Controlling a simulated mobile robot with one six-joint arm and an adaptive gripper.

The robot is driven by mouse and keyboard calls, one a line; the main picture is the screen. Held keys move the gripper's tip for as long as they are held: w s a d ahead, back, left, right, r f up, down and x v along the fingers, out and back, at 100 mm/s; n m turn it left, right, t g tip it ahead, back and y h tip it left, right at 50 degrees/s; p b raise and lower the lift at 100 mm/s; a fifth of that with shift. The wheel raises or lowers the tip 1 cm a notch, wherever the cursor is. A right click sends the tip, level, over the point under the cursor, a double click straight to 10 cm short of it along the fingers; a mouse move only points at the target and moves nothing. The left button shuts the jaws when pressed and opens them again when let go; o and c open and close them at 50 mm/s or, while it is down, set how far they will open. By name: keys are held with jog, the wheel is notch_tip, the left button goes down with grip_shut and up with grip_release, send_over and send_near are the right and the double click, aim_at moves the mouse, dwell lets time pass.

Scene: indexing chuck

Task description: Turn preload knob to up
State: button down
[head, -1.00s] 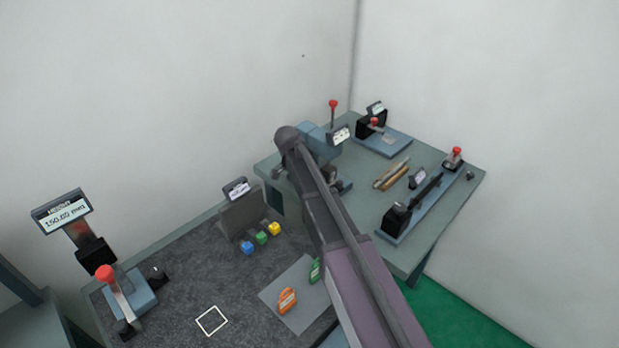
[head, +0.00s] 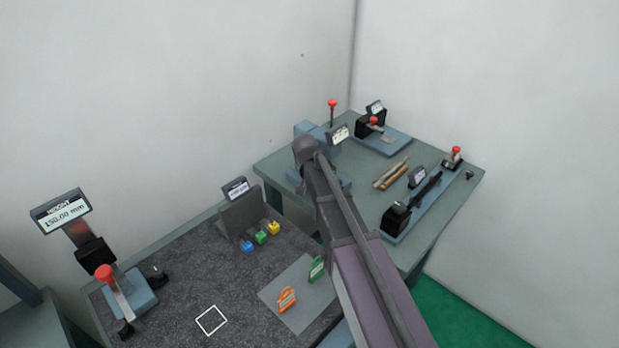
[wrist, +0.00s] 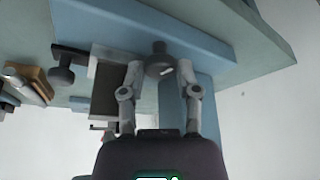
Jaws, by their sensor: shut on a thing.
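In the wrist view a dark round knob (wrist: 158,64) with a short white mark sits on a blue machine body (wrist: 140,28). I take it for the preload knob. The mark lies on the knob's lower right, nearly sideways in the picture. My gripper (wrist: 160,70) has one finger on each side of the knob and is shut on it. In the head view the blue machine (head: 309,131), with a small display (head: 339,134) and a red-tipped lever (head: 332,108), is partly behind my arm. The gripper and knob are hidden there.
A second dark knob (wrist: 62,75) stands left of the gripped one in the wrist view. In the head view, a slide fixture (head: 420,205), wooden-handled tools (head: 391,173) and another lever device (head: 372,124) share the green-grey bench. White walls stand behind.

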jog(key=n+y, duration=0.1)
jog(key=n, duration=0.3)
jog(key=shift+d+n+y, duration=0.15)
jog(key=shift+n+y, duration=0.15)
jog(key=shift+y, duration=0.1)
jog(key=c, duration=0.6)
grip_release()
